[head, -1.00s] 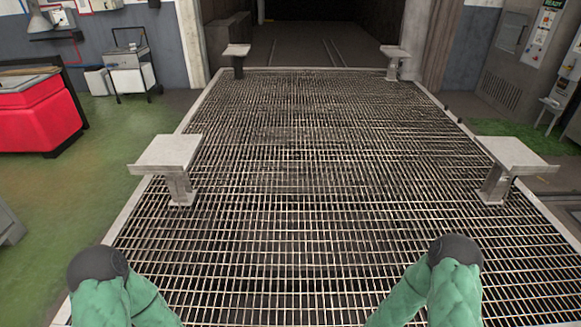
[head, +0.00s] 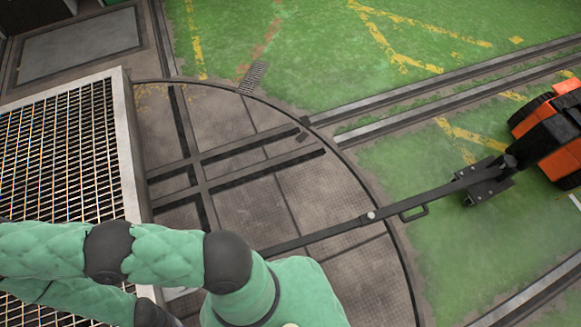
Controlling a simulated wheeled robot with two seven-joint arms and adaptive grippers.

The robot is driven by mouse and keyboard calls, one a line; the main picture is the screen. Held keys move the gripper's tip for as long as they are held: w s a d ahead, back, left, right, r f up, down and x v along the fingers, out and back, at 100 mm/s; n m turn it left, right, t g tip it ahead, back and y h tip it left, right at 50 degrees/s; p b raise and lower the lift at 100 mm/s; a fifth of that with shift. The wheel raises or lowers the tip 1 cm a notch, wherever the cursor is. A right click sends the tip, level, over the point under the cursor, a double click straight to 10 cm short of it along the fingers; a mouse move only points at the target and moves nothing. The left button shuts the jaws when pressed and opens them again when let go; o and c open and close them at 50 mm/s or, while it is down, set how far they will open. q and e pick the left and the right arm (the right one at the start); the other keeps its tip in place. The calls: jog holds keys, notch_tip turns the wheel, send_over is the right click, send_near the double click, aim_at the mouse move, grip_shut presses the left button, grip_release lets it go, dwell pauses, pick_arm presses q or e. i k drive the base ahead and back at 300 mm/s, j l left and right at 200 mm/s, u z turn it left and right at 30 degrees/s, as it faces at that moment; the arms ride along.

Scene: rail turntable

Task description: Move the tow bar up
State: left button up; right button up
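The tow bar (head: 340,228) is a long dark bar lying low across the edge of the round turntable. It runs from near my green arm links at lower left up to a black hitch plate (head: 487,182) on the right. A loop handle (head: 413,212) sticks out from its near side, with a small light round piece on the bar beside it. Its right end meets the front of an orange and black vehicle (head: 560,130). Its left end passes close to or behind my arm in the picture. Neither gripper shows; only green arm links and dark joints do.
The turntable (head: 230,125) has a dark plate floor crossed by rails. A raised metal grating (head: 60,150) with a pale frame stands at left. Rails (head: 440,90) run off over the green floor (head: 300,50), which has yellow markings and much free room.

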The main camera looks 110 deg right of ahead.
aim_at(397, 208)
jog(key=z, duration=5.4)
jog(key=i+l+u, duration=0.25)
jog(key=i, duration=0.15)
jog(key=i+l+u, duration=0.2)
jog(key=i+l, duration=0.1)
jog(key=i, duration=0.1)
